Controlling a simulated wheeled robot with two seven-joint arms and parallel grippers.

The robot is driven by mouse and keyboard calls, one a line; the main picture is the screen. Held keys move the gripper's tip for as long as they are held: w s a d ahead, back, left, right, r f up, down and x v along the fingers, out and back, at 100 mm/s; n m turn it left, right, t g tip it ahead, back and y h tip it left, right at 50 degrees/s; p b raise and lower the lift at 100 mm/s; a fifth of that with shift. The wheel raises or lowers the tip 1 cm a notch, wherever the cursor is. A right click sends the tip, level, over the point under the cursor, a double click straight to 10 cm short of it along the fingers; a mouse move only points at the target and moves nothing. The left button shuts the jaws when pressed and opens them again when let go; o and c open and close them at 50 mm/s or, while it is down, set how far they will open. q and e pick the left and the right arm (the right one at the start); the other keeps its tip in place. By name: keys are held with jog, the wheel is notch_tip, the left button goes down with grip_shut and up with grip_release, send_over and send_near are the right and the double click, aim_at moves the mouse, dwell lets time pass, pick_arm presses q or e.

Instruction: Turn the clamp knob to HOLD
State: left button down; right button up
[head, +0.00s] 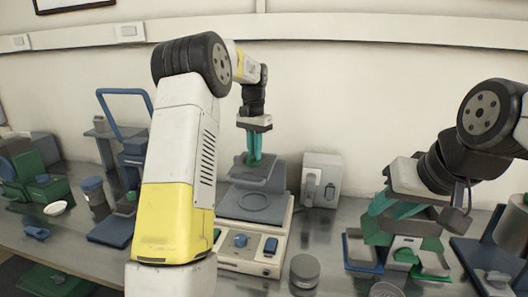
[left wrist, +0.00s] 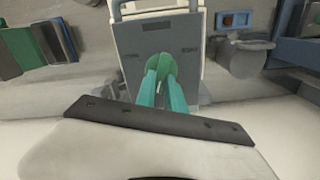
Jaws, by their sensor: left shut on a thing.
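The clamp knob (left wrist: 158,64) is a round green piece on a grey panel (left wrist: 190,66) with small dark labels to its left and right. The labels are too blurred to read. My left gripper (left wrist: 166,84) is shut on the knob, with its teal fingers covering the knob's lower part. In the head view, my left gripper (head: 254,158) points down at the top of the grey clamp device (head: 270,183), which stands on a cream base. My right gripper (head: 405,240) is low at the right, its teal fingers apart, away from the knob.
Two blue knobs (head: 240,240) (head: 270,245) sit on the front of the cream base (head: 250,262). A grey lidded jar (head: 304,270) stands to its right, and a white box (head: 321,178) stands behind. Blue and green equipment (head: 35,180) crowds the left of the bench.

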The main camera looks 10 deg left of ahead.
dwell(0.4)
pick_arm(q)
jog(key=c, duration=1.4)
grip_release()
jog(key=shift+c, duration=0.2)
jog(key=shift+r, duration=3.95)
